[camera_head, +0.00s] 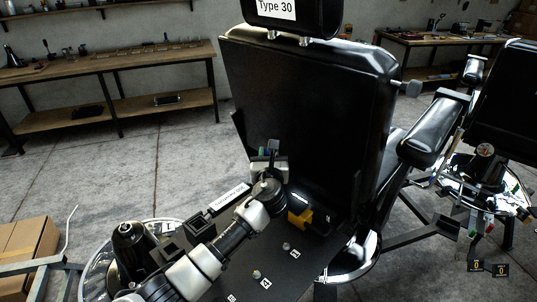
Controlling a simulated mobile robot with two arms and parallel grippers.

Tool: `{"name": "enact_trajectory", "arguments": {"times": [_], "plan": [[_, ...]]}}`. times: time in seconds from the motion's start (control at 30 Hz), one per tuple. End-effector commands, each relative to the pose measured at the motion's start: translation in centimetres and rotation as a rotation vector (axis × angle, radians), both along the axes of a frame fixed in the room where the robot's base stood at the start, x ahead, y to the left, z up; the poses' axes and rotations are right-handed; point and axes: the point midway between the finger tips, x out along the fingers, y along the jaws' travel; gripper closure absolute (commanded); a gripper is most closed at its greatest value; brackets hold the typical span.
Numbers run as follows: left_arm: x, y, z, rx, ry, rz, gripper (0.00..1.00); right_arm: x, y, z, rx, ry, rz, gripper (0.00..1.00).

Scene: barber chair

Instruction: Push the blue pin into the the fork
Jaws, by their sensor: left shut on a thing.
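My left arm reaches up from the bottom left, and its gripper (268,160) is at the lower part of the black chair back. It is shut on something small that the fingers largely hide. A small green and bluish piece (262,151) shows at the fingertips; I cannot tell if it is the blue pin. A grey upright part (273,146) stands right beside it and may be the fork; whether they touch is unclear. My right gripper is not in view.
A yellow block (300,215) sits on the dark tray (312,246) right of my arm, near numbered labels. The chair back (310,100) rises close behind the gripper. A second chair (510,100) stands at right, a cardboard box (25,245) at left.

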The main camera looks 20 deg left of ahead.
Motion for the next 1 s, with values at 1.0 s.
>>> {"name": "enact_trajectory", "arguments": {"times": [1.0], "plan": [[0.0, 0.0, -2.6, 0.0, 0.0, -0.001, 0.99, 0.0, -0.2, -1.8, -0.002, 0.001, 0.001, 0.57]]}}
